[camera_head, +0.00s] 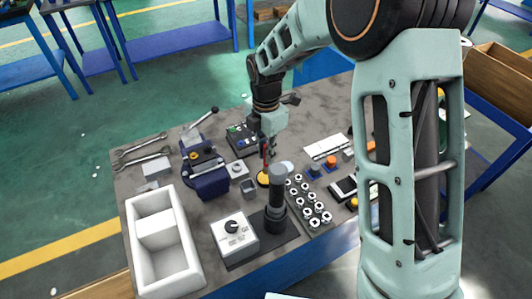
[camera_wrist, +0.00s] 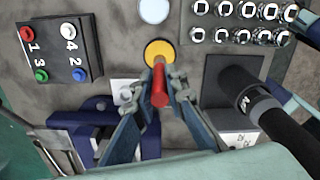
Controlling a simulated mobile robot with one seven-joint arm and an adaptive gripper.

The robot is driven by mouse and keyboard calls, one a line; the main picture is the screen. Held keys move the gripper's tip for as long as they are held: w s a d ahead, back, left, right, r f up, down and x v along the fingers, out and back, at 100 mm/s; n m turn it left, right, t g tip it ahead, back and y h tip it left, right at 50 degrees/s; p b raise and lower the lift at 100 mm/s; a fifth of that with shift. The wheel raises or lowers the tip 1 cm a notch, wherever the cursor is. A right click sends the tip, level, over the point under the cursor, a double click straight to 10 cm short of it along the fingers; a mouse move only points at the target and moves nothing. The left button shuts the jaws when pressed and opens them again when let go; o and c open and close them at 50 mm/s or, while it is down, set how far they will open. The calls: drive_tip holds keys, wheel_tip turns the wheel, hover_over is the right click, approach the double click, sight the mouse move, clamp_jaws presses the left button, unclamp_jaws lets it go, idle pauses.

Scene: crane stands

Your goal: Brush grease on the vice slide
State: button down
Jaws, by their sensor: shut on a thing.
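My gripper (camera_head: 269,150) is shut on a red-handled brush (camera_head: 265,157), which points down towards the bench. In the wrist view the red handle (camera_wrist: 159,86) sits between my fingertips (camera_wrist: 160,92). A round yellow grease pot (camera_head: 263,179) is directly below; it also shows in the wrist view (camera_wrist: 158,50). The bristles are hidden, and I cannot tell whether the brush touches the pot. The blue vice (camera_head: 211,182) stands on the bench to the left of my gripper. Part of it shows at the lower left of the wrist view (camera_wrist: 98,108).
A dark upright cylinder (camera_head: 275,205) stands in front of the pot, beside a rack of sockets (camera_head: 308,203). A white bin (camera_head: 140,245) and a dial box (camera_head: 234,236) are at the front. Wrenches (camera_head: 142,156) lie at left.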

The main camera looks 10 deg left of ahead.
drive_tip(key=shift+r+p, duration=1.45)
drive_tip(key=shift+r, duration=0.75)
drive_tip(key=shift+d, duration=0.1)
